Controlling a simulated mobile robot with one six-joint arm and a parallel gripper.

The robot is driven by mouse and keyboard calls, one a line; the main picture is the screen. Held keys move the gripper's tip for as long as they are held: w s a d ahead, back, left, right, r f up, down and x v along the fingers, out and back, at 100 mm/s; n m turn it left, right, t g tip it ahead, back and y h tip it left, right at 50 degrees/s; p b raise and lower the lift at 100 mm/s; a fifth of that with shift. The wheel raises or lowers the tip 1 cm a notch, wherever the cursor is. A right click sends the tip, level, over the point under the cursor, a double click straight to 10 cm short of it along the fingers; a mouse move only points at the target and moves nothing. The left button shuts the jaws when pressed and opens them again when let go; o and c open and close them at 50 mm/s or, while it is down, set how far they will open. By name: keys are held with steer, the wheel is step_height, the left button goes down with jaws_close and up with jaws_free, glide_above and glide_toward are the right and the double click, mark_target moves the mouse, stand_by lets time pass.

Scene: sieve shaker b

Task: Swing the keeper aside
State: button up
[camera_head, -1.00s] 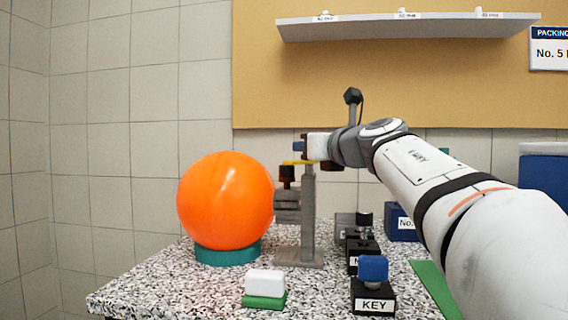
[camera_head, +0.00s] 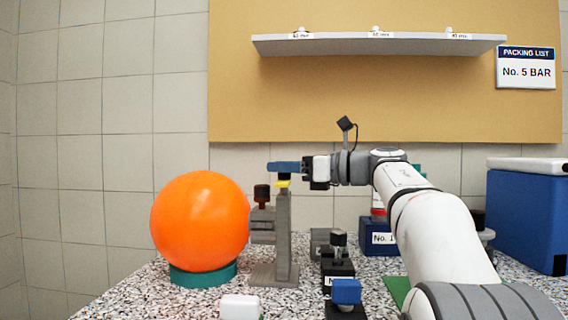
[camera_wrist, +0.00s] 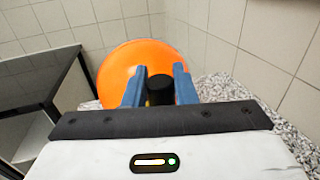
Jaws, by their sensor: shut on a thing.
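The yellow keeper (camera_head: 283,184) shows as a short piece at the top of the grey post (camera_head: 284,235). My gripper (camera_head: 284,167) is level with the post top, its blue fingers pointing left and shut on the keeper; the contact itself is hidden. A dark-topped knob (camera_head: 262,193) stands on the post's side bracket, left of the keeper. In the wrist view a black cylinder (camera_wrist: 160,90) shows between the two blue fingers (camera_wrist: 159,88), with a sliver of yellow beside it. The orange ball (camera_head: 199,221) rests on a teal ring (camera_head: 203,274) left of the post.
Small black blocks with knobs (camera_head: 338,265), a blue-handled one (camera_head: 346,291) and a white block (camera_head: 240,307) stand in front. A blue numbered box (camera_head: 378,237) is behind. A large blue bin (camera_head: 527,215) is at right. A shelf (camera_head: 379,45) hangs above.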

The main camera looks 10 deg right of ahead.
steer(key=shift+f, duration=0.1)
stand_by(0.3)
steer(key=o, duration=1)
steer(key=shift+c, duration=0.2)
steer(key=shift+d, duration=0.1)
steer(key=p+v, duration=0.1)
steer(key=v, duration=0.6)
steer(key=shift+d+p, duration=0.25)
steer(key=shift+p, duration=0.05)
steer(key=shift+s, duration=0.15)
